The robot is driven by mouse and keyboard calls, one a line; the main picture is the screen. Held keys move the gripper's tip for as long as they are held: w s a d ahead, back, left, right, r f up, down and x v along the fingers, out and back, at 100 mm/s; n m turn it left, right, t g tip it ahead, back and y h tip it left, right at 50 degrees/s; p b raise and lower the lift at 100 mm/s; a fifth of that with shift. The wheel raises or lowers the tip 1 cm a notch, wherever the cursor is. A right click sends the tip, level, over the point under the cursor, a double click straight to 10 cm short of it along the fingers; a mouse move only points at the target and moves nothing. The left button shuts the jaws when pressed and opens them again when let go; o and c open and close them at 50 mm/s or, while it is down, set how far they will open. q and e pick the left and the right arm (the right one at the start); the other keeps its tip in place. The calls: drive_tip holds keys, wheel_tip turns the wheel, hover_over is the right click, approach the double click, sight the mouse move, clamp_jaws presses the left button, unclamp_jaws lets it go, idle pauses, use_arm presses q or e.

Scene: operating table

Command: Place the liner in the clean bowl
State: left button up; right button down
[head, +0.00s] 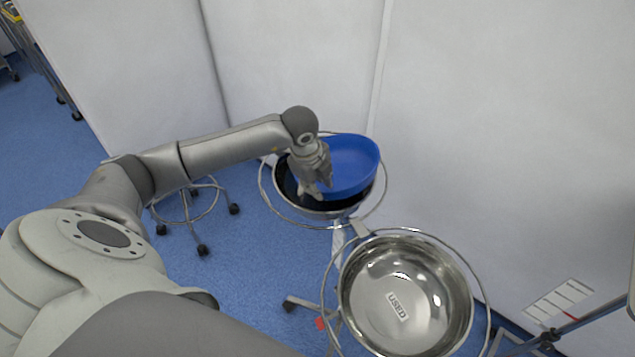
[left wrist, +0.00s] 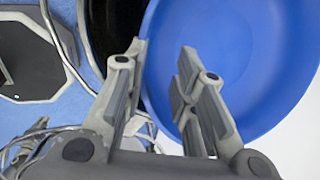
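The blue liner (head: 352,162) is a round, shallow dish. It sits tilted at the far bowl, its far right side raised above the rim and its lower left side down toward the bowl. The clean bowl (head: 283,185), dark inside, stands in a wire ring stand behind the used bowl. My left gripper (head: 312,192) is at the liner's near left edge, over the bowl. In the left wrist view the liner (left wrist: 235,60) fills the right side. My fingers (left wrist: 160,75) are apart, with the liner's edge between them and a visible gap. My right gripper is out of view.
A steel bowl labelled USED (head: 405,300) stands in the near ring of the same stand. White wall panels (head: 290,60) rise close behind the bowls. A wheeled base (head: 190,205) stands on the blue floor at left.

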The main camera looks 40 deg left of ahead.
use_arm(q)
drive_tip(key=shift+r+p, duration=0.5)
drive_tip(key=shift+r, duration=0.05)
drive_tip(key=b+v, duration=0.2)
drive_tip(key=v, duration=1)
